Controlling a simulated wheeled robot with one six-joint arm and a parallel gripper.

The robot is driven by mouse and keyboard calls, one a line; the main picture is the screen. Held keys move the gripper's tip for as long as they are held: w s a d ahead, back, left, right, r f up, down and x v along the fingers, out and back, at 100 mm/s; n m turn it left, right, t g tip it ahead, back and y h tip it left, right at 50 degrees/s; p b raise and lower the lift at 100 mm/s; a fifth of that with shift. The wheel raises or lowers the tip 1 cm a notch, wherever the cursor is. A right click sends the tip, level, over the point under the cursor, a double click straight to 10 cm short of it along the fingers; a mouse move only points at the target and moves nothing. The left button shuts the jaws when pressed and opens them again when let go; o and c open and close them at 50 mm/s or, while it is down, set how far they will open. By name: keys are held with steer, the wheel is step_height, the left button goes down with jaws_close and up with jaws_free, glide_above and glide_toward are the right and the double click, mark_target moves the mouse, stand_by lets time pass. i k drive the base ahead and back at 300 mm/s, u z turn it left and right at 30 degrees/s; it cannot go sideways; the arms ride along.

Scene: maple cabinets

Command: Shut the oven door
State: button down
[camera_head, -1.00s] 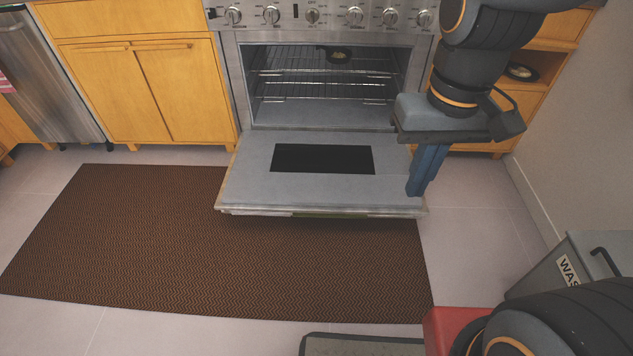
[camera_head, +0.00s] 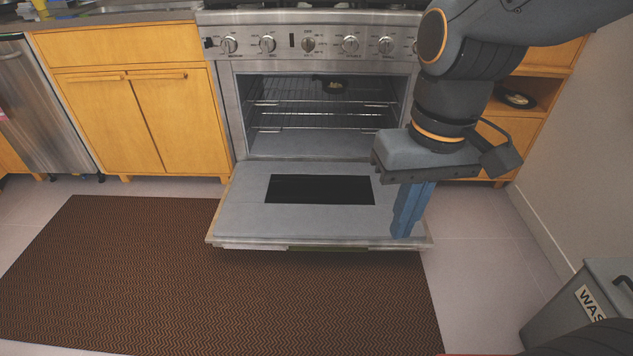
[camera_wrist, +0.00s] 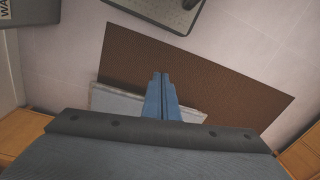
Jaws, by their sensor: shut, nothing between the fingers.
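The oven (camera_head: 228,110) is open. Its door (camera_head: 235,215) is folded down flat in front of the cavity, with a dark window in its inner face. My gripper (camera_head: 401,236) is shut and empty, its blue fingers pointing down over the right front part of the door. I cannot tell whether the fingertips touch the door. In the wrist view the shut fingers (camera_wrist: 158,76) reach past the edge of the door (camera_wrist: 115,103), with the rug beyond. The gripper hides the door's right side.
A brown rug (camera_head: 200,290) lies on the floor in front of the oven. Inside the oven are wire racks and a small dark pan (camera_head: 333,86). A grey waste bin (camera_head: 570,310) stands at the right near the wall. Maple cabinets (camera_head: 140,110) flank the oven.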

mark_target(322, 207)
steer(key=u, duration=1.85)
steer(key=k, duration=0.35)
steer(key=z, duration=1.75)
